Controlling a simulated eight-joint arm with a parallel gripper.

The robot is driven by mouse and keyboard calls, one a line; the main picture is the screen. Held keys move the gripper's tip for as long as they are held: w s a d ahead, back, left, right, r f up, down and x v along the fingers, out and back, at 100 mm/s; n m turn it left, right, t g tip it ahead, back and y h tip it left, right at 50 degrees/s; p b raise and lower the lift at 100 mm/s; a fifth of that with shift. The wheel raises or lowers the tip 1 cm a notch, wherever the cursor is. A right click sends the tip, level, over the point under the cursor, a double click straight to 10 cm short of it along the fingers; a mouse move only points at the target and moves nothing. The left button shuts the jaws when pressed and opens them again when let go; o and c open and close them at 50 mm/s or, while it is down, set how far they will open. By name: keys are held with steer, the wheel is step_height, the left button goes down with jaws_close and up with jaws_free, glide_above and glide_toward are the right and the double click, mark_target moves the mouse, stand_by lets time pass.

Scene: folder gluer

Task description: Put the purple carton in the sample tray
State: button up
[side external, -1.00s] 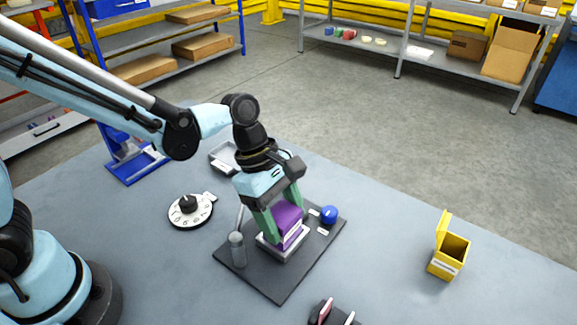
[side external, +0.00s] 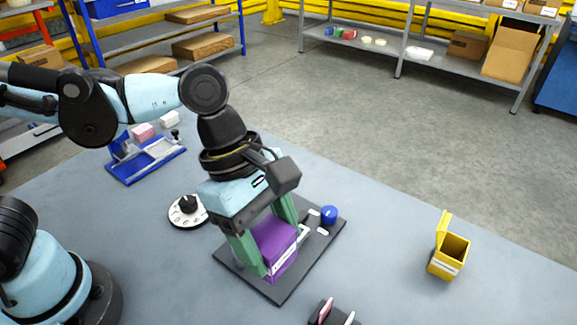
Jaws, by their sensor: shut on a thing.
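The purple carton (side external: 277,245) with a white label band is held between the green fingers of my gripper (side external: 268,248). My gripper is shut on it, with one finger on each side. The carton appears raised above the dark base plate (side external: 281,290), in front of the light grey holder (side external: 304,234), which it mostly hides. The shallow grey tray with a white label, seen earlier behind the gripper, is hidden now by my arm; I cannot confirm that it is the sample tray.
A blue knob (side external: 329,213) sits on the plate. A white dial (side external: 187,211) stands left of it. A blue stand (side external: 146,162) with pink and white blocks nearby is at the back left. An open yellow box (side external: 449,255) stands right. The table between plate and box is clear.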

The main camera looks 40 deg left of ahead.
mark_target(268, 240)
steer(key=shift+s+d+r, duration=0.2)
steer(key=shift+s+r, duration=0.15)
steer(key=shift+r, duration=2.45)
steer(key=w+a+r, duration=0.1)
steer(key=w+a, duration=1.1)
steer(key=w, duration=0.4)
steer(key=w+a+f, duration=0.1)
steer(key=w+a, duration=0.2)
steer(key=a, duration=0.6)
steer(key=w+a, duration=0.4)
steer(key=a, duration=0.5)
steer(key=f, duration=1.6)
steer(key=shift+s+f, duration=0.15)
steer(key=shift+s, duration=0.1)
steer(key=shift+f, duration=0.1)
steer(key=o, duration=1)
